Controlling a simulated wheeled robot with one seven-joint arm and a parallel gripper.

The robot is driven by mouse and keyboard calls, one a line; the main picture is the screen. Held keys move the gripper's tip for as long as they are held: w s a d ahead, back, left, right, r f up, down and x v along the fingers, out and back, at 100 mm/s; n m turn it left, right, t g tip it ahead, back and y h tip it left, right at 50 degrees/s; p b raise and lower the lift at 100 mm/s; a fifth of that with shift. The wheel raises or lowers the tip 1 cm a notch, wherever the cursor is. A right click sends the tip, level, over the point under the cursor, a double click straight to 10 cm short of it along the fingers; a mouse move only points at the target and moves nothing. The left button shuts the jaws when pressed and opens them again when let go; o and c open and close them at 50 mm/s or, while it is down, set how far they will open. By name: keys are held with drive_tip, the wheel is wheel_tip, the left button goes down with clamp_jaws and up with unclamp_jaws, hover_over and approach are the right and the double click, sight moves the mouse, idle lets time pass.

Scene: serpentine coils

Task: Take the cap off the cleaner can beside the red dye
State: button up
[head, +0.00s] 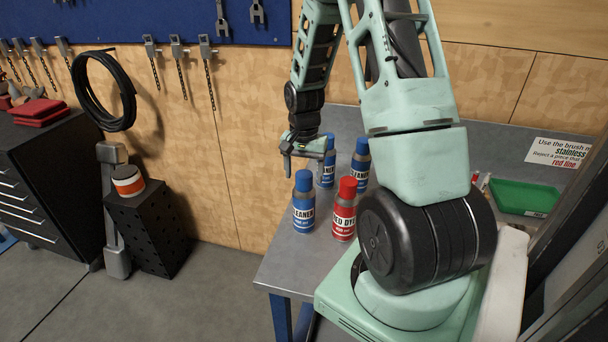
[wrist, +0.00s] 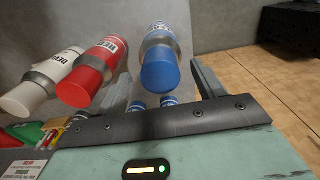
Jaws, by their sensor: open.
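The blue cleaner can (head: 303,215) stands upright at the table's left front, beside the red dye can (head: 343,220). Its blue cap (head: 304,181) is on. My gripper (head: 304,165) is open and empty, pointing down, apparently above and behind the front cleaner can. In the wrist view a blue can (wrist: 163,42) shows cap (wrist: 160,76) first between the fingers, beside the red dye (wrist: 92,72). Contact is not visible.
A white can (wrist: 45,82) stands beyond the red dye in the wrist view. A green tray (head: 525,196) lies at the table's (head: 290,262) right, past my arm. The table's left edge is close to the cans. The wall is behind.

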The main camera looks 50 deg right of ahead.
drive_tip(key=shift+f, duration=0.85)
drive_tip(key=c, duration=1.1)
drive_tip(key=shift+o, duration=0.2)
drive_tip(key=shift+r, duration=0.1)
